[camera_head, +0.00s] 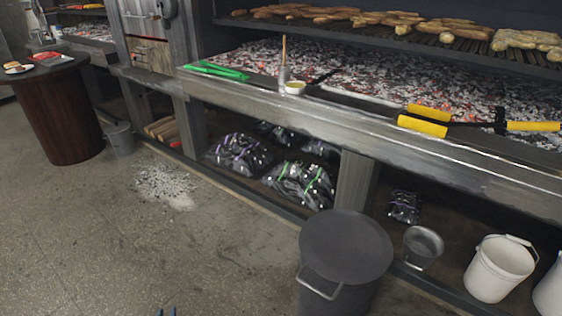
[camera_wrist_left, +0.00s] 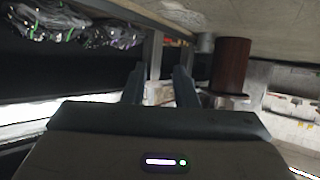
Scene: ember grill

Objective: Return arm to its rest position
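Only the tips of my left gripper (camera_head: 167,312) show, as two small blue-dark points at the bottom edge of the head view, over the bare floor. In the left wrist view my left gripper (camera_wrist_left: 158,85) has its two dark fingers apart, with nothing held between them. The rest of my left arm is out of the head view. My right gripper and arm are in neither view.
A lidded dark bin (camera_head: 345,245) stands in front of the grill counter (camera_head: 290,105). A white bucket (camera_head: 498,268) and a small metal bucket (camera_head: 422,247) are at right. A round dark table (camera_head: 65,110) stands far left. The floor (camera_head: 130,250) at lower left is mostly clear.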

